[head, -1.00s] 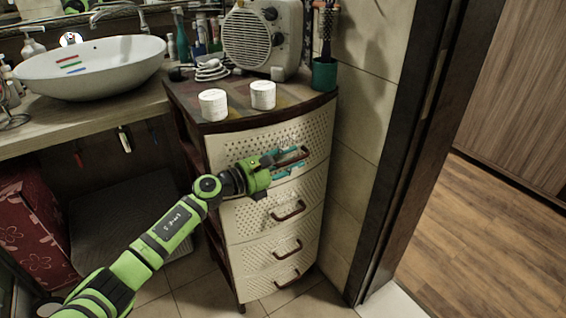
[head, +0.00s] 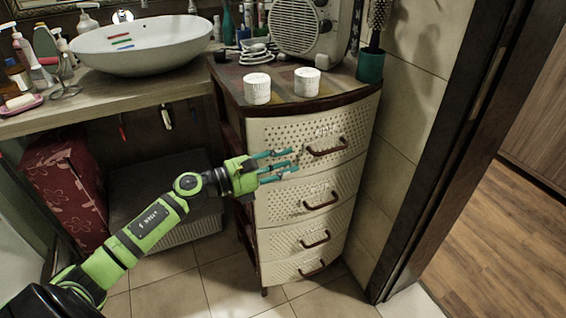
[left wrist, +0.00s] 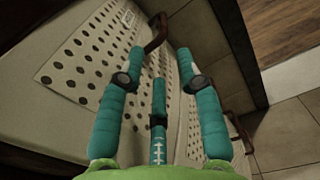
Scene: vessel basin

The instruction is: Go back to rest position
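My left gripper (head: 292,162) is in front of the cream drawer cabinet (head: 290,200), left of and a little below the top drawer's brown handle (head: 328,148). Its teal fingers are spread apart with nothing between them. In the left wrist view the gripper (left wrist: 160,75) points at the perforated drawer front (left wrist: 80,65). The handle (left wrist: 157,32) shows just beyond the fingertips there, and no finger is around it. All the drawers look shut. My right gripper is in neither view.
Two white jars (head: 257,88) and a fan heater (head: 305,28) stand on the cabinet top. A white basin (head: 145,42) sits on the counter to the left. A dark door frame (head: 455,150) is at the right.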

